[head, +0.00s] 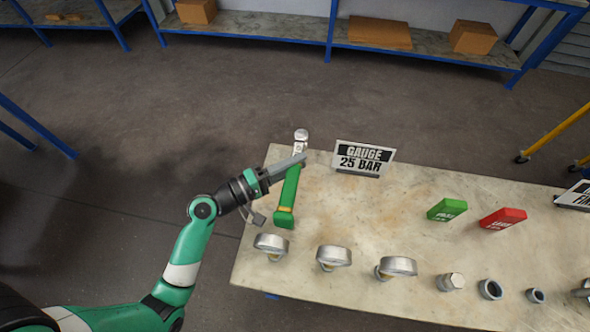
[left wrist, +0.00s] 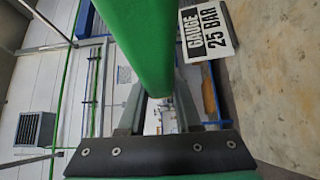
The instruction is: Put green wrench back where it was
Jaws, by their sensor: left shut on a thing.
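The green wrench (head: 288,192) has a green handle with a yellow band near its lower end and a silver head at the top. In the head view it is over the left end of the table (head: 410,215), its head reaching toward the far edge. My left gripper (head: 296,163) is shut on the upper part of the handle, just below the head. In the left wrist view the green handle (left wrist: 142,45) runs between the two fingers (left wrist: 155,112). I cannot tell whether the wrench touches the table. My right gripper is not in view.
A "GAUGE 25 BAR" sign (head: 364,158) stands just right of the wrench. Three round gauges, one here (head: 334,257), and several metal fittings (head: 490,289) line the near edge. A green block (head: 447,209) and a red block (head: 503,218) sit at right. The table's middle is clear.

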